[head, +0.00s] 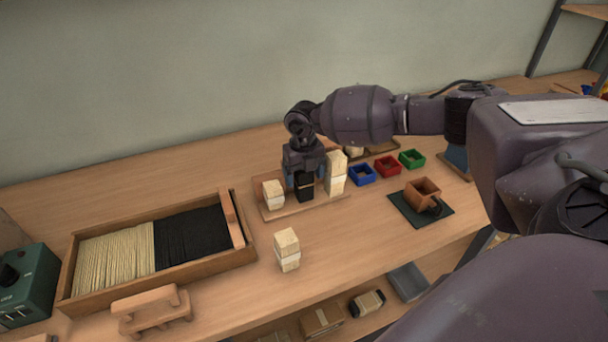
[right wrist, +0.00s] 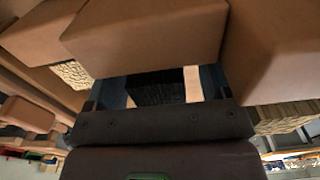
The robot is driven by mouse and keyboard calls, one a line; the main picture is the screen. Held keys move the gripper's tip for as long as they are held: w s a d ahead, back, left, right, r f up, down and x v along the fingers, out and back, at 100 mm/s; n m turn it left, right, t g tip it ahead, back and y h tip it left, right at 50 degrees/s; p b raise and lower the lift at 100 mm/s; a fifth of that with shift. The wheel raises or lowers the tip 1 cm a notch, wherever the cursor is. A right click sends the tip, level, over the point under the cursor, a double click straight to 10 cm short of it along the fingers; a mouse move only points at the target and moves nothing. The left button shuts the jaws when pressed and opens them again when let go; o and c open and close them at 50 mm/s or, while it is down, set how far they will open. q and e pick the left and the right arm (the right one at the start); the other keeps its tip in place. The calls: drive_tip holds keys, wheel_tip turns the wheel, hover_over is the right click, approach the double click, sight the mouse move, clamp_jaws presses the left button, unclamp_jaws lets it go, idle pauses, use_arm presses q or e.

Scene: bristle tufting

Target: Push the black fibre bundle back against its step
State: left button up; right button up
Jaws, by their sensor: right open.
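The black fibre bundle (head: 304,190) stands upright on a wooden board (head: 283,211), between a short pale bundle (head: 273,194) on its left and a taller pale bundle (head: 336,175) on its right. My right gripper (head: 305,179) points down over the black bundle, its blue fingers on either side of it. The gripper is open; I cannot tell whether a finger touches the bundle. In the right wrist view, black fibre (right wrist: 155,88) shows between the fingers. The step behind the bundle is hidden by the gripper in the head view. My left gripper is not in view.
Another pale bundle (head: 287,251) stands on the table in front of the board. A wooden tray (head: 247,243) of pale and black fibres lies at left. Blue (head: 362,175), red (head: 387,167) and green (head: 411,159) bins and a brown pot (head: 422,191) stand at right.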

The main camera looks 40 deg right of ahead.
drive_tip(key=r, duration=0.6)
drive_tip(key=r+p, duration=0.1)
drive_tip(key=r, duration=0.2)
drive_tip(key=shift+w+r, duration=0.25)
drive_tip(key=shift+r, duration=0.15)
drive_tip(key=shift+s+r, duration=0.15)
drive_tip(key=shift+r, duration=0.25)
drive_tip(key=shift+f, duration=0.1)
